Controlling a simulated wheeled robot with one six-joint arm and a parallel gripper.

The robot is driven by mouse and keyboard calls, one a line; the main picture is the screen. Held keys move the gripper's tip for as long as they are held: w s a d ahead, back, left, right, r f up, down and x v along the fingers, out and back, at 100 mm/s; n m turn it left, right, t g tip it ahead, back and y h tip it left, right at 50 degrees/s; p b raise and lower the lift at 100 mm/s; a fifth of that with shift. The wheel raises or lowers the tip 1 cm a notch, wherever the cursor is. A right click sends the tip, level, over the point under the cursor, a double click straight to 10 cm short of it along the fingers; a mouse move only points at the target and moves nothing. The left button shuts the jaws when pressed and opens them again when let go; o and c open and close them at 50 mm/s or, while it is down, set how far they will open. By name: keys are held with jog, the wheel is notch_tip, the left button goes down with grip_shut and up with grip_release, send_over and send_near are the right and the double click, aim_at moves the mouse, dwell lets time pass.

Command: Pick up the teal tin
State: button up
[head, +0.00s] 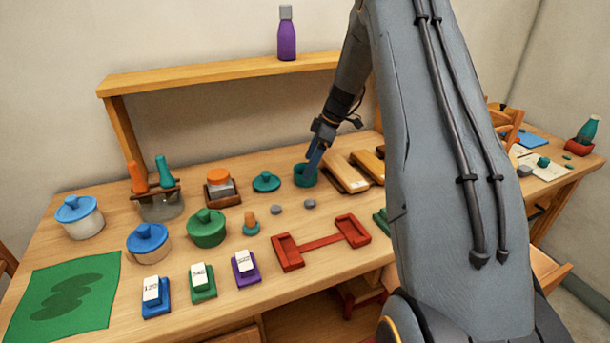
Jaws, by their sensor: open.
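The teal tin (304,181) stands upright and without a lid toward the back of the wooden table, left of some wooden boxes. My gripper (312,168) reaches down from the back right, its blue fingers at the tin's rim. The fingers overlap the tin's opening in the picture. I cannot tell whether they touch the tin or straddle its wall. The gripper is open. A teal lid with a knob (266,181) lies on the table just left of the tin.
Wooden boxes (345,174) stand close right of the tin. A jar with an orange lid (219,187) stands left. Grey stones (309,204) and a red bracket (321,242) lie in front. A shelf (220,72) with a purple bottle (287,35) runs behind.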

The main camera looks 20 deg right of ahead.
aim_at(299, 170)
jog(key=shift+p+x, duration=0.95)
jog(key=shift+x, duration=1.2)
jog(key=shift+s, duration=0.1)
jog(key=c, duration=1.2)
jog(key=shift+r, duration=0.1)
